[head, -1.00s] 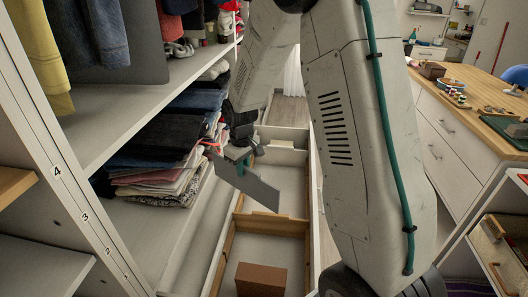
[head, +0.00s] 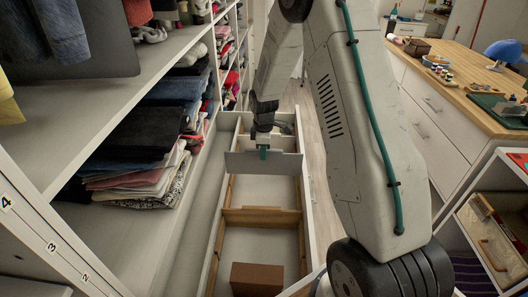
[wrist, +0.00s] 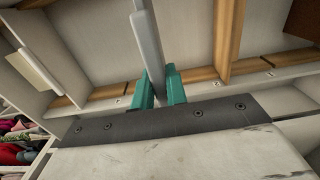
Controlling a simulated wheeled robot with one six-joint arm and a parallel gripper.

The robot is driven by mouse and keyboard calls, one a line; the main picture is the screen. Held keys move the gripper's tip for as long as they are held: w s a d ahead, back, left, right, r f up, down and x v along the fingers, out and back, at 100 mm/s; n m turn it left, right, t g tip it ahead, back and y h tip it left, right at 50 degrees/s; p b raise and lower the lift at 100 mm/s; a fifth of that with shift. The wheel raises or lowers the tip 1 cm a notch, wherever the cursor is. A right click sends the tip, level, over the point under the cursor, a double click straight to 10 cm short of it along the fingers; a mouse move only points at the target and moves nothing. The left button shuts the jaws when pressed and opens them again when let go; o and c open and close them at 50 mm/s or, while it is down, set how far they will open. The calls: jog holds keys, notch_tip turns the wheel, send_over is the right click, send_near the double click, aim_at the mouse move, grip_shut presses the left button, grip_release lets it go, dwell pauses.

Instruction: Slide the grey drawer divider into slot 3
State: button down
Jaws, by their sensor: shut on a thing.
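The grey drawer divider (head: 284,164) is in my gripper (head: 263,153) in the head view. It lies crosswise over the long open drawer (head: 309,208), roughly parallel to the wooden crosspiece (head: 262,215) nearer me. In the wrist view, the teal fingers of my gripper (wrist: 160,92) are closed on the grey divider (wrist: 149,48), seen nearly edge-on. It appears to be above the drawer floor; I cannot tell whether its ends touch the side rails. The wooden side rail (wrist: 105,92) has gaps with small white labels, too small to read.
A brown box (head: 257,279) stands in the drawer's near compartment. Shelves with folded clothes (head: 137,165) run along the left. A wooden-topped counter (head: 460,82) is on the right. A pale crosspiece (wrist: 35,70) shows at the left in the wrist view.

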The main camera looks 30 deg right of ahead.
aim_at(264, 163)
dwell(0.3)
jog(key=shift+f, duration=2.9)
notch_tip(264, 163, down, 8)
dwell(2.4)
jog(key=c, duration=1.3)
grip_release()
notch_tip(264, 163, up, 8)
jog(key=shift+f, duration=0.1)
